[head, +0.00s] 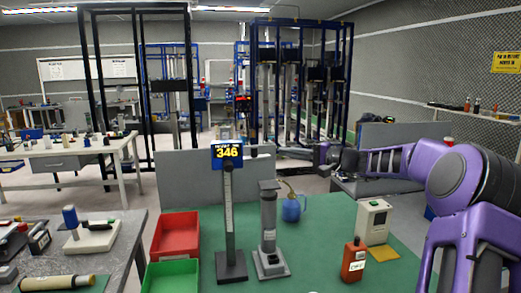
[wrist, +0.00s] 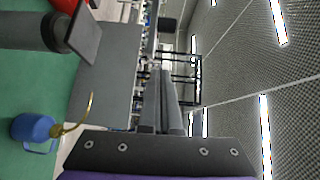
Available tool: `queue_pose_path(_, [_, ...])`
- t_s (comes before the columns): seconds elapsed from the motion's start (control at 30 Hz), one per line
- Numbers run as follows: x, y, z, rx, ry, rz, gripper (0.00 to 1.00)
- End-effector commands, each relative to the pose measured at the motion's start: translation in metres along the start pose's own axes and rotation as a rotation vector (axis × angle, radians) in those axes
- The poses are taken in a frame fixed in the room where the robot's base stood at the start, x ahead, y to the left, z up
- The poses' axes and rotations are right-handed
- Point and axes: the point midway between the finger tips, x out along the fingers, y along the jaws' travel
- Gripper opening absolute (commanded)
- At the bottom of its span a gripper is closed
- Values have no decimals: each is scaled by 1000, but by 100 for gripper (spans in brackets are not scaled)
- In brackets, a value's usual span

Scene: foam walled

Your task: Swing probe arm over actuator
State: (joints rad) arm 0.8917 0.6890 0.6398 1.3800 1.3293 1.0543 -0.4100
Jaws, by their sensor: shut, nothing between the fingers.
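A dark upright stand (head: 230,215) with a blue display reading 346 in yellow stands on the green bench. A small dark block beside the display may be the probe arm; I cannot tell clearly. To its right stands a grey cylinder on a square base, likely the actuator (head: 268,225), with a flat dark plate on top. The cylinder (wrist: 30,31) also shows at the upper left of the wrist view. My gripper (head: 322,153) is shut and empty, above the bench's back edge, to the right of the cylinder and apart from it. Its fingers (wrist: 165,78) show in the wrist view.
A blue oil can (head: 291,209) stands behind and right of the cylinder. A red bin (head: 174,237) and green bin (head: 170,276) are at left. An orange bottle (head: 353,262) and a beige box (head: 373,220) stand at right. A grey panel (head: 190,178) lines the back.

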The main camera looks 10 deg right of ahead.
Motion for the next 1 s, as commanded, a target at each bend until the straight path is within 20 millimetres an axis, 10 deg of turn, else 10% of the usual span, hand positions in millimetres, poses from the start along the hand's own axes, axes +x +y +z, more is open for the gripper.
queue_pose_path(0.27, [20, -9, 1, 11, -10, -36, 0])
queue_pose_path(0.63, [101, -12, 2, 11, -10, -35, 0])
queue_pose_path(1.0, [74, -9, 28, 10, -5, -32, 0])
